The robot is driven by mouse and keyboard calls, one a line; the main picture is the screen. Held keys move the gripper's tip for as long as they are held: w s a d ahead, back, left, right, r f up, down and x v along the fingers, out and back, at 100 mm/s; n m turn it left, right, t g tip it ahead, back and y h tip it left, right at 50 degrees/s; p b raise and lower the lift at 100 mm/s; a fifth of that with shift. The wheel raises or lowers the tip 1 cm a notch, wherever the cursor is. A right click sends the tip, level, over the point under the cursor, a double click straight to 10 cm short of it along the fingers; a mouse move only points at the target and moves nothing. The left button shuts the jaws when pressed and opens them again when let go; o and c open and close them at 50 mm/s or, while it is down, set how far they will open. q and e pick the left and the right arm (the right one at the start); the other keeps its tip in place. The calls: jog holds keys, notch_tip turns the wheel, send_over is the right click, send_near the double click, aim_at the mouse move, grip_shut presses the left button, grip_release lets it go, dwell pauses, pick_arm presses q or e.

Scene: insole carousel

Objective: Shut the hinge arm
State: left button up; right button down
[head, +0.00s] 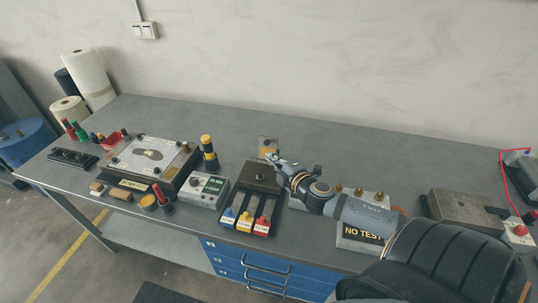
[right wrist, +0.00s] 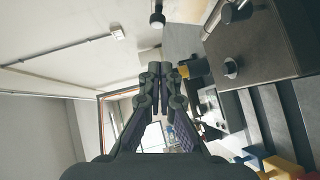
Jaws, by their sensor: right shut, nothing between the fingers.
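My right gripper (head: 272,158) is shut and empty, above the back of a dark fixture (head: 258,177) with blue, yellow and red tabs at its front. In the right wrist view its fingers (right wrist: 160,80) are together, and the fixture's dark block (right wrist: 268,48) with a round knob (right wrist: 230,68) stands to the right of them. I cannot tell for sure which part is the hinge arm; my gripper and forearm hide some of the fixture's right side. My left gripper is not in view.
A grey control box (head: 203,190), a yellow-black post (head: 207,148) and an insole plate unit (head: 125,158) stand to the left. A "NO TEST" block (head: 360,238) is to the right, partly behind my arm. The bench's back strip (head: 350,140) is clear.

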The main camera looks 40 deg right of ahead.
aim_at(267, 150)
jog(key=shift+w+d+f, duration=0.25)
jog(key=shift+w+d, duration=0.25)
jog(key=shift+w, duration=0.5)
jog(key=shift+w+d+f, duration=0.25)
jog(key=shift+w+d, duration=0.2)
jog(key=shift+w, duration=0.55)
jog(key=shift+w+d+f, duration=0.25)
jog(key=shift+w+d, duration=0.25)
jog(key=shift+w, duration=0.5)
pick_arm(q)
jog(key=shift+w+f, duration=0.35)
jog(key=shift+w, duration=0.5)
